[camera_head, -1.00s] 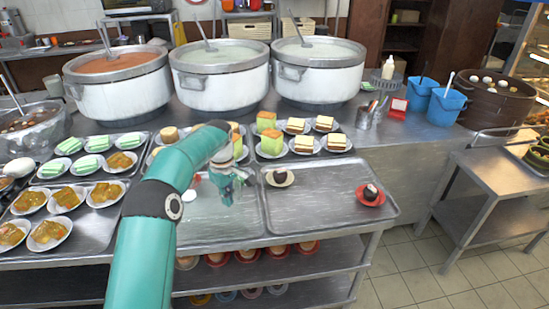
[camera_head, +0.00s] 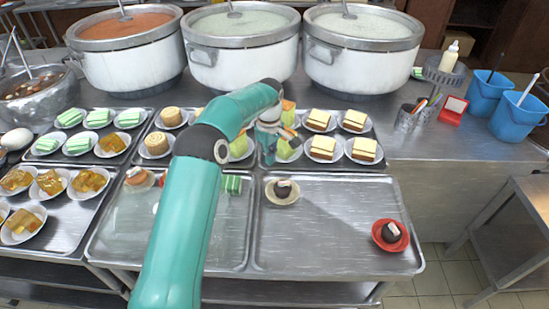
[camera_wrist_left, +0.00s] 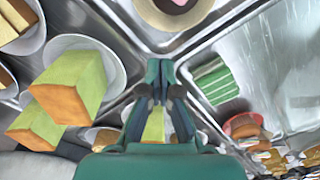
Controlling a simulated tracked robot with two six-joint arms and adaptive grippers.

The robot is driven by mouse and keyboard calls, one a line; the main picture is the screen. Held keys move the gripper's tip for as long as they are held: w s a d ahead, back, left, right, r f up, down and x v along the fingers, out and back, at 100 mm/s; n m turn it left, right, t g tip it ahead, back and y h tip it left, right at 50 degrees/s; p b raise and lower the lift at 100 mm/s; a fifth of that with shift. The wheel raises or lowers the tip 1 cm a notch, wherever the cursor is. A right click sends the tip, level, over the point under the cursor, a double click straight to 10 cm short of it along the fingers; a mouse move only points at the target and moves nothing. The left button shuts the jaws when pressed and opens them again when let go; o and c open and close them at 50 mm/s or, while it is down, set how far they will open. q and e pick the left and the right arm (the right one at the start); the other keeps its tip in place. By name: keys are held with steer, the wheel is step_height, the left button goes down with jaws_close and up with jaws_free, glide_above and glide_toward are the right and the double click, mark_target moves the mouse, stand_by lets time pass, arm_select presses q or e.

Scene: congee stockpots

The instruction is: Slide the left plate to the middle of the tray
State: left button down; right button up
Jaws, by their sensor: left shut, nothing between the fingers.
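The left plate (camera_head: 282,191) is cream-coloured and carries a dark round sweet with a pale face. It sits near the back left corner of the front right steel tray (camera_head: 320,245). In the left wrist view the plate (camera_wrist_left: 150,14) is cut off at the top edge. A red plate (camera_head: 391,245) with a similar sweet sits at the tray's right side. My left gripper (camera_head: 268,158) is shut and empty, behind the cream plate by the back tray's front edge, apart from it. In the left wrist view my fingertips (camera_wrist_left: 160,64) point toward it. My right gripper is not in view.
Plates of layered cake (camera_head: 322,149) and green-orange cake (camera_wrist_left: 75,80) fill the back tray. A green striped cake (camera_head: 232,184) lies in the neighbouring tray, left of the divider rims. The tray's middle is clear between the two plates. Stockpots (camera_head: 362,55) stand behind.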

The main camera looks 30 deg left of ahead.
mark_target(299, 202)
arm_select(q)
step_height(299, 202, down, 9)
steer(key=shift+r+p, duration=0.1)
steer(key=shift+p, duration=0.8)
steer(key=shift+d, duration=0.15)
steer(key=shift+d+b, duration=0.3)
steer(key=shift+b, duration=0.05)
steer(key=d+b, duration=0.2)
steer(key=d, duration=0.1)
steer(key=s+d+b, duration=0.1)
steer(key=d+b, duration=0.1)
steer(key=d, duration=0.2)
steer(key=s+d+b, duration=0.1)
steer(key=d+b, duration=0.1)
steer(key=d, duration=0.2)
steer(key=shift+d, duration=0.2)
steer(key=shift+s+d, duration=0.1)
steer(key=shift+d, duration=0.15)
steer(key=shift+r, duration=0.1)
